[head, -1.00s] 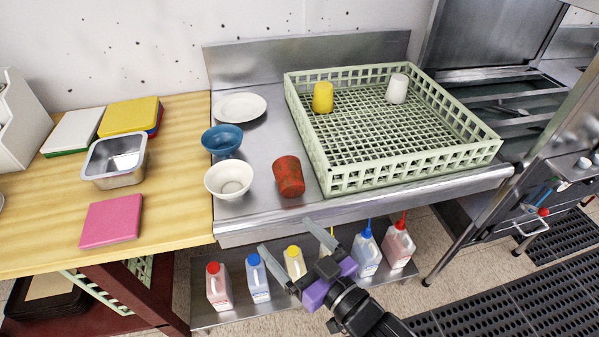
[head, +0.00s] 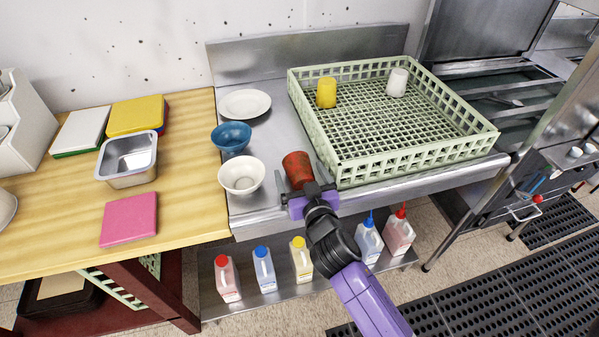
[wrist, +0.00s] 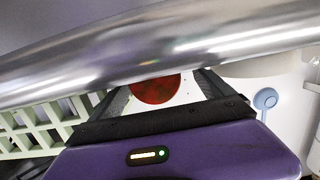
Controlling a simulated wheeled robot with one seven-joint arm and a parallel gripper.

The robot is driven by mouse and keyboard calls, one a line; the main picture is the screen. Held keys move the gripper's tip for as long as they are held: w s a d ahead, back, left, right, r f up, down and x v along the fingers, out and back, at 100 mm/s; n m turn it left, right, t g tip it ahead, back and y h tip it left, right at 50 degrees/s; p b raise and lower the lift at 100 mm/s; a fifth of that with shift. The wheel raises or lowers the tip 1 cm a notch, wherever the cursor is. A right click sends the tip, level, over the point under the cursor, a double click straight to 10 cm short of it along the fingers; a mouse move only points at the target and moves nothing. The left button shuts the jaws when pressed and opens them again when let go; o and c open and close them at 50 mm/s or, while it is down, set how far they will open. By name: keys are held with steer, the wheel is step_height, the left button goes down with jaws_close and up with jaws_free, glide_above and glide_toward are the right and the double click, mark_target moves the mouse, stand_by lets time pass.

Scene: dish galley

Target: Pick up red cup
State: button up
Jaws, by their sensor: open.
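The red cup (head: 297,168) stands on the steel counter near its front edge, just left of the green rack. In the head view my gripper (head: 308,190) is right at the near side of the cup and covers its lower part. In the wrist view the red cup (wrist: 157,88) shows between my open fingers (wrist: 155,95), partly hidden behind the shiny counter edge. I cannot tell whether the fingers touch the cup.
A green rack (head: 415,165) holding a yellow cup (head: 326,92) and a white cup (head: 397,82) is close on the right. A white bowl (head: 241,176), a blue bowl (head: 231,137) and a white plate (head: 245,104) are on the left. Several bottles stand on the shelf below.

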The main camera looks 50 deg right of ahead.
mark_target(297, 163)
steer(key=p+x, duration=0.1)
steer(key=x, duration=0.2)
steer(key=shift+w+d+r, duration=0.15)
steer(key=shift+w+d, duration=0.05)
steer(key=shift+d, duration=0.1)
steer(key=shift+w+d+f, duration=0.25)
steer(key=shift+w+d, duration=0.05)
steer(key=shift+w, duration=0.15)
steer(key=shift+c, duration=0.4)
steer(key=c, duration=1.3)
steer(key=shift+r+p, duration=0.15)
steer(key=shift+p, duration=0.15)
